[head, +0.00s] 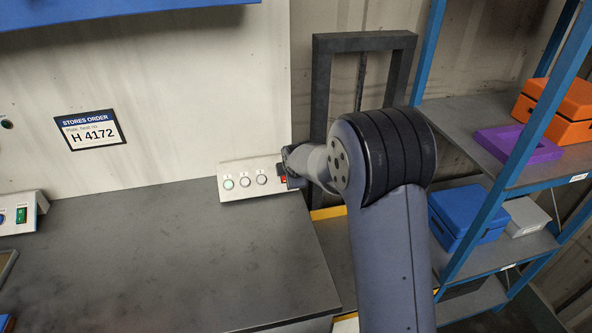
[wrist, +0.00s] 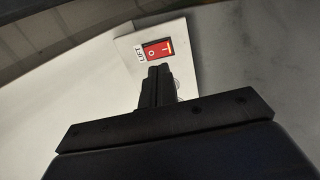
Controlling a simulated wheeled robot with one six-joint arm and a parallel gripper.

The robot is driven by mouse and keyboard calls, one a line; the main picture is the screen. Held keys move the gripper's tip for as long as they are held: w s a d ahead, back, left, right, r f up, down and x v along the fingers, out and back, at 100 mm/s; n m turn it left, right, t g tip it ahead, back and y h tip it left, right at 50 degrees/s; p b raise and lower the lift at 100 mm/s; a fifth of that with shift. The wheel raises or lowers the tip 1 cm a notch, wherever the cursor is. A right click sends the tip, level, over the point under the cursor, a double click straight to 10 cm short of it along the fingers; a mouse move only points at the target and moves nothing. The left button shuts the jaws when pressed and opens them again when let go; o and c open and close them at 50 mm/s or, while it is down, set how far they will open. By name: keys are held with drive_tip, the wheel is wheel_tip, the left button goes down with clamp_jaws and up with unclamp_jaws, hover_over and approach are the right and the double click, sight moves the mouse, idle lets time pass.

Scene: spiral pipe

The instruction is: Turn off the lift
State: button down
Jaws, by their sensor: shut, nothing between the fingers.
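A white control panel (head: 232,187) stands at the back right of the grey bench, against the wall. In the wrist view the red switch (wrist: 158,50) has I and O marks and sits beside a label reading LIFT. My gripper (wrist: 157,72) is shut and empty, its fingertips just short of the switch's O end in that view. I cannot tell whether they touch it. In the head view my arm hides the gripper's fingers and the panel's right edge.
The grey bench top (head: 150,250) is mostly clear. Another control box with a green switch (head: 21,215) is at the left. A dark frame (head: 321,90) stands behind my arm. Blue shelving (head: 500,170) at right holds orange, purple, blue and grey boxes.

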drive_tip(key=a+b+v, duration=0.1)
drive_tip(key=v, duration=0.6)
drive_tip(key=shift+s+d+r, duration=0.2)
drive_tip(key=shift+d, duration=0.15)
